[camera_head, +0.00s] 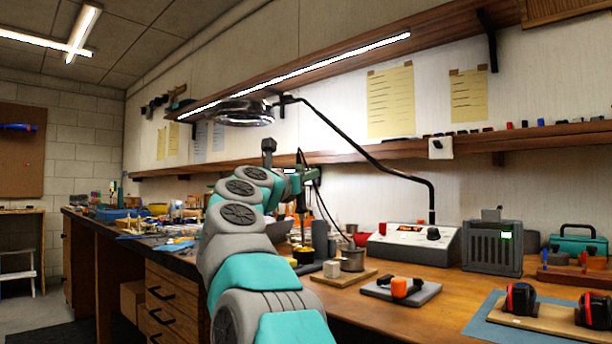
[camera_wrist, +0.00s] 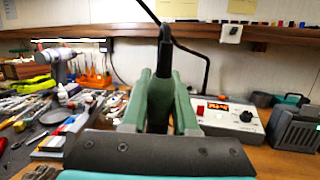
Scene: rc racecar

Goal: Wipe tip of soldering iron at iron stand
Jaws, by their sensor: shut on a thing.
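My gripper (camera_wrist: 163,78) is shut on the black handle of the soldering iron (camera_wrist: 165,50). A black cord rises from the handle's upper end in the wrist view. The iron's tip is hidden below the fingers there.
A soldering station (camera_head: 413,243) stands behind the stand, with a grey ventilated box (camera_head: 492,247) to its right. A grey pad with an orange-and-black item (camera_head: 400,288) lies in front. A magnifier lamp (camera_head: 243,112) hangs above. Tools clutter the bench's left; bare wood shows in front of the station.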

